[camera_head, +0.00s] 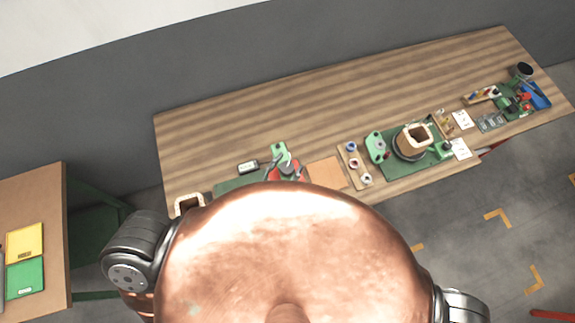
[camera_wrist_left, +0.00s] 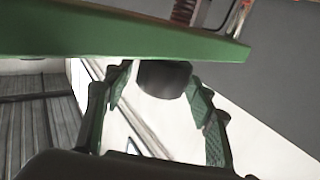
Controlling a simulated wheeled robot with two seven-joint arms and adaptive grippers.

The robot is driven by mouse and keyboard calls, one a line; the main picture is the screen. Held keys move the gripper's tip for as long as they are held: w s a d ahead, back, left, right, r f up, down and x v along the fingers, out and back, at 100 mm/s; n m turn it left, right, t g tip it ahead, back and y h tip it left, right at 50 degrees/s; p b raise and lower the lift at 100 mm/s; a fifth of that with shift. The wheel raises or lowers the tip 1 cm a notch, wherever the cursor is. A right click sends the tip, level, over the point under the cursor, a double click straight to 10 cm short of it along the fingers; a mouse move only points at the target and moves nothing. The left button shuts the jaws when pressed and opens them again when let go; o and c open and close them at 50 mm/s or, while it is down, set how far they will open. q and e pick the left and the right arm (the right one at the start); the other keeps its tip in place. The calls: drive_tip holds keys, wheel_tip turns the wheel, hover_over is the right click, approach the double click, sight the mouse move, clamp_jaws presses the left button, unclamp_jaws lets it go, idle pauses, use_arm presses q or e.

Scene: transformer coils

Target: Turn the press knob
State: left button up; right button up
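In the left wrist view a dark round knob (camera_wrist_left: 163,80) sticks out from the edge of a green plate (camera_wrist_left: 110,35). My left gripper (camera_wrist_left: 160,92) has its two green-padded fingers apart, one on each side of the knob. I cannot tell whether either pad touches it. In the head view a small green press-like device (camera_head: 281,150) with red parts stands on the wooden table, its lower part hidden by my copper-coloured body. The knob and my left gripper do not show clearly there. My right gripper is out of sight.
The wooden table (camera_head: 330,110) has free room along its back. To the right are a tray of small parts (camera_head: 353,166), a green fixture with a coil (camera_head: 410,145) and a blue bin (camera_head: 538,97). A side table (camera_head: 45,205) stands at the left.

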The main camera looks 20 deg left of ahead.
use_arm(q)
drive_tip(key=v, duration=1.2)
